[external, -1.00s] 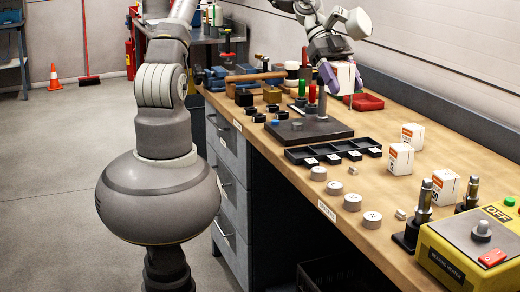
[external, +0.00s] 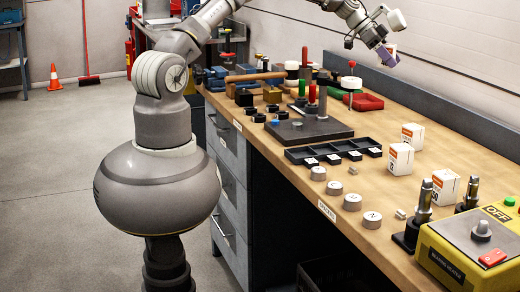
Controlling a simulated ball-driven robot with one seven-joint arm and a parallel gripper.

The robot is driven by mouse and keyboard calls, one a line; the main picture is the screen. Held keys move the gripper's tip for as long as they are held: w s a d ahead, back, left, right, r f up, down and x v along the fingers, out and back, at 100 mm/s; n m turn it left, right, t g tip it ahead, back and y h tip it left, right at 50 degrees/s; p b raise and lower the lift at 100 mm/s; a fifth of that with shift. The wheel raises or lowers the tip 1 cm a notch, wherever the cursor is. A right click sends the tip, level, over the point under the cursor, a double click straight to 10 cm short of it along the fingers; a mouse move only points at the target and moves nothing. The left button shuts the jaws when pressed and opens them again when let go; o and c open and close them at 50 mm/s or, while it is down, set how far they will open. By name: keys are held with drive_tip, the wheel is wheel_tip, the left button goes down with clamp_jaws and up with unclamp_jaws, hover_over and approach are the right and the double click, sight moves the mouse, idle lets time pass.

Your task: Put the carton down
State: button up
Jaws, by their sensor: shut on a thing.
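My gripper (external: 388,54) is raised over the far back side of the workbench, near the wall, with its purple fingers tilted. It is shut on the carton, which is mostly hidden by the fingers at this angle. The gripper is well above the bench top (external: 470,150). Three white cartons with orange markings stand upright on the bench: one at the back (external: 412,136), one in front of it (external: 400,158), and one nearer the yellow heater (external: 444,186).
A black divided tray (external: 330,151), grey discs (external: 372,219) and a yellow bearing heater (external: 470,245) are nearer. Bare bench lies right of the red tray.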

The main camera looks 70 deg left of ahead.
drive_tip(key=shift+w+a+f+b, duration=0.25)
drive_tip(key=shift+a+f+b, duration=0.15)
drive_tip(key=shift+f, duration=3)
drive_tip(key=shift+w+a+f+b, duration=0.2)
drive_tip(key=shift+a+f+b, duration=0.15)
drive_tip(key=shift+f, duration=3.05)
drive_tip(key=shift+w+a+f+b, duration=0.25)
drive_tip(key=shift+a+f+b, duration=0.15)
drive_tip(key=shift+f, duration=3)
drive_tip(key=shift+f, duration=0.2)
drive_tip(key=o, duration=1.1)
drive_tip(key=shift+r, duration=0.1)
